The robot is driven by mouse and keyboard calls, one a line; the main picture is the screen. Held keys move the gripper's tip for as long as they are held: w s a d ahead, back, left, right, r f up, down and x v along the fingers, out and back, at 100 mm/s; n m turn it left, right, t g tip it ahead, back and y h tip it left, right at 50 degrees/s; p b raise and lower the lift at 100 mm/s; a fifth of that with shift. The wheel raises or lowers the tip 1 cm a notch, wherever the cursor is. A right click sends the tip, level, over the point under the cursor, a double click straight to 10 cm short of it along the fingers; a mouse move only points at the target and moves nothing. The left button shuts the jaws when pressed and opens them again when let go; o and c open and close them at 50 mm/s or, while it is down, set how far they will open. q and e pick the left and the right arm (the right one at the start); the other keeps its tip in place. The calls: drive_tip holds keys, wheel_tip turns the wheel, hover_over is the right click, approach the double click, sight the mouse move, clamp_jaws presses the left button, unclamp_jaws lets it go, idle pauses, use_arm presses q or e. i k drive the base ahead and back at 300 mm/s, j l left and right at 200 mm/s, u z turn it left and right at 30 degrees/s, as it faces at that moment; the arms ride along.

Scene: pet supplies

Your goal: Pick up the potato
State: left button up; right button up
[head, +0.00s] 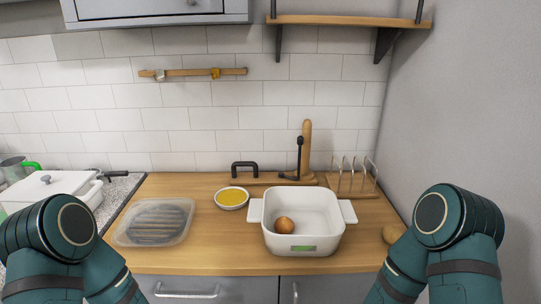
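A second round, orange-brown thing (285,225), perhaps an onion or another potato, sits inside a white square dish (334,229) with side handles. Only teal arm links of mine show at the lower left and lower right. Neither gripper is in view.
On the wooden counter (230,258), a clear container (120,236) with grey contents stands left. A bowl of yellow stuff (232,198), a wooden stand (307,140) and a rack (352,180) stand behind. A white lidded pot (48,190) is far left. The counter's front strip is clear.

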sight(391, 233)
drive_tip(key=k+j+z, duration=0.2)
drive_tip(key=z, duration=0.15)
drive_tip(key=k+j+z, duration=0.1)
drive_tip(key=k+z, duration=0.45)
drive_tip(key=z, duration=0.15)
